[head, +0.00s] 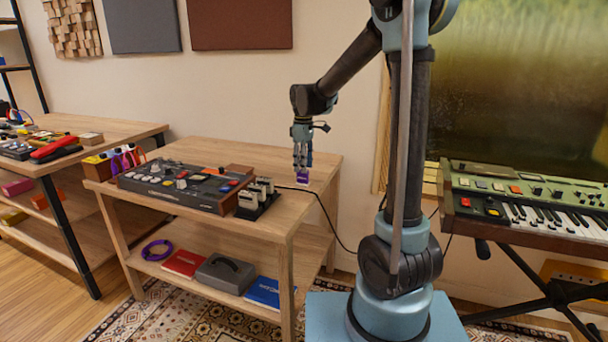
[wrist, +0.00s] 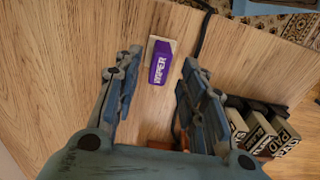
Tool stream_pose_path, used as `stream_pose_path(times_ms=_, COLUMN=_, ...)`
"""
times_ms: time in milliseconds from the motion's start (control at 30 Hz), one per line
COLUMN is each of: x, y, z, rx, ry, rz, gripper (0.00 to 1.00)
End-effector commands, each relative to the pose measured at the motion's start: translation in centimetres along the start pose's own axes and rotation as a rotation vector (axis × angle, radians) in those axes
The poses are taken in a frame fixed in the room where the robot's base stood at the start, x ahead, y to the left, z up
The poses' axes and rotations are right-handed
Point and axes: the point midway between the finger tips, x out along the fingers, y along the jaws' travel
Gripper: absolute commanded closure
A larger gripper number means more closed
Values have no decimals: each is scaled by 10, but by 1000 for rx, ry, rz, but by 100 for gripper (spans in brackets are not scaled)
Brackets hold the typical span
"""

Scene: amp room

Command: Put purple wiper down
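The purple wiper (wrist: 160,62) is a small purple block with white lettering and a pale edge. In the wrist view it lies on the wooden tabletop, just ahead of and between my fingertips. My gripper (wrist: 160,72) is open, with a gap between each finger and the wiper. In the head view my gripper (head: 303,166) points down over the right end of the wooden table (head: 318,160). The wiper (head: 302,178) shows small and purple right below the fingertips there.
A mixer (head: 183,185) and a rack of small pale blocks (head: 258,198) stand left of the wiper. A black cable (head: 325,210) runs past it over the table edge. The lower shelf holds a purple cable coil (head: 157,250) and books. A keyboard (head: 530,205) stands right.

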Motion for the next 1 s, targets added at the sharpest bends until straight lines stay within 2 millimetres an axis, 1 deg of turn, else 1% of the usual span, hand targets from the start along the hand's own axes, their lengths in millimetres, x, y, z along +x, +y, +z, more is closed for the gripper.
stream_pose_path(times_ms=33, x=-9, y=-1, z=0, rx=0, ry=0, rz=0, gripper=62)
stream_pose_path(times_ms=100, x=-22, y=0, z=0, rx=0, ry=0, rz=0, gripper=62)
stream_pose_path(times_ms=300, x=-51, y=0, z=0, rx=0, ry=0, rz=0, gripper=62)
stream_pose_path(times_ms=400, x=-61, y=0, z=0, rx=0, ry=0, rz=0, gripper=62)
stream_pose_path(times_ms=533, x=-69, y=0, z=0, rx=0, ry=0, rz=0, gripper=62)
stream_pose_path(times_ms=633, x=-72, y=-3, z=7, rx=15, ry=2, rz=2, gripper=62)
stream_pose_path(times_ms=667, x=-73, y=-4, z=11, rx=25, ry=3, rz=3, gripper=62)
stream_pose_path(times_ms=767, x=-75, y=-12, z=32, rx=79, ry=8, rz=9, gripper=62)
stream_pose_path(times_ms=867, x=-76, y=-25, z=60, rx=161, ry=18, rz=20, gripper=62)
stream_pose_path(times_ms=1000, x=-74, y=-46, z=101, rx=282, ry=32, rz=33, gripper=62)
